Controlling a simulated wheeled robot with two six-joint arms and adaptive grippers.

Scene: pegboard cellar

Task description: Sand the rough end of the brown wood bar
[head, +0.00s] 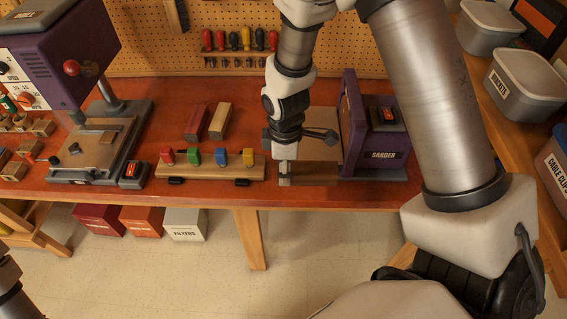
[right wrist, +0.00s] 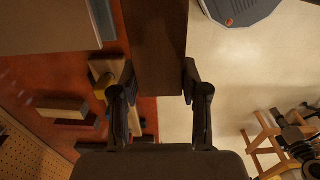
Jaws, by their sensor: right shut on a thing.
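The brown wood bar (head: 314,170) lies level in front of the purple sander (head: 383,137) in the head view. My right gripper (head: 285,174) is shut on the bar near its left end. The bar's right end is close to the sander's left face; I cannot tell whether it touches. In the right wrist view the dark bar (right wrist: 157,45) runs up from between my right fingers (right wrist: 160,85). The bar's end surface is hidden. My left gripper is out of view.
A wooden rack with coloured handles (head: 207,173) stands left of my right gripper on the red bench (head: 140,190). A reddish block (head: 196,122) and a tan block (head: 220,121) lie behind it. A purple drill press (head: 72,45) stands at the left; grey bins (head: 525,85) are at the right.

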